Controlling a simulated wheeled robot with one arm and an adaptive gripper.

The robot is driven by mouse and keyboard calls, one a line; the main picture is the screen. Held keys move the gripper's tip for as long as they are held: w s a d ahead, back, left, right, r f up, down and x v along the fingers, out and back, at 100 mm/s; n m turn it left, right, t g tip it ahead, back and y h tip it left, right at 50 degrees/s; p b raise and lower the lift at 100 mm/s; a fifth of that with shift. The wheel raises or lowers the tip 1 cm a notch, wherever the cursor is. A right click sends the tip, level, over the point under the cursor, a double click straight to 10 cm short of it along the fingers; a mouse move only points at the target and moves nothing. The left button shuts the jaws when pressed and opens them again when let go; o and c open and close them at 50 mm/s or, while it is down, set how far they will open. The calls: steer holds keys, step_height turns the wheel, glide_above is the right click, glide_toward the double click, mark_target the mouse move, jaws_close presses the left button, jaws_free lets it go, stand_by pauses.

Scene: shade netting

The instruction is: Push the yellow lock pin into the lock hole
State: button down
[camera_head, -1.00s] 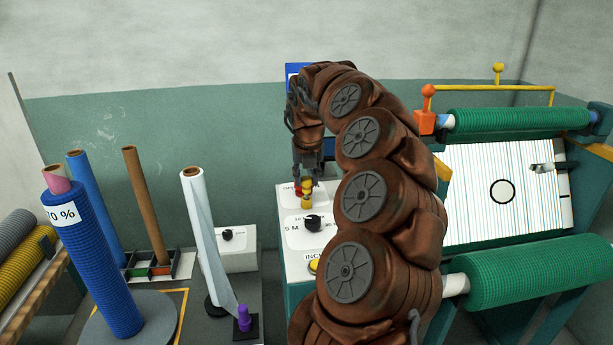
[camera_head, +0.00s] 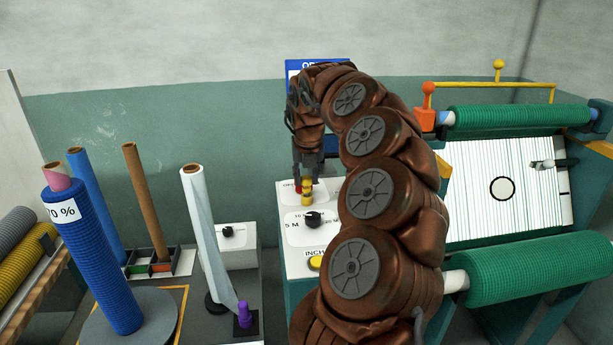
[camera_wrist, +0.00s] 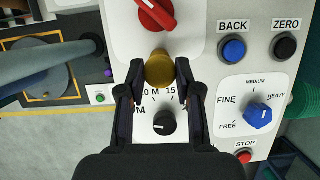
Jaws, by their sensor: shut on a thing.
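The yellow lock pin (camera_head: 307,197) is a short rounded yellow piece at the upper part of the white control panel. My gripper (camera_head: 307,181) points down from above and is shut on it. In the wrist view the pin's rounded top (camera_wrist: 159,68) shows between the fingertips, just below a red rotary knob (camera_wrist: 156,12). The pin's lower end is hidden, and I cannot tell how deep it sits. I cannot make out the lock hole.
Near the gripper are a black dial (camera_wrist: 164,123), a blue BACK button (camera_wrist: 233,48), a black ZERO button (camera_wrist: 284,46) and a blue knob (camera_wrist: 258,116). Green net rollers (camera_head: 540,272) stand at right. A white roll (camera_head: 199,225) stands upright at left.

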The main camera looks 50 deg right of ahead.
steer(key=shift+f, duration=0.8)
steer(key=c, duration=0.7)
jaws_free()
steer(key=v, duration=1.2)
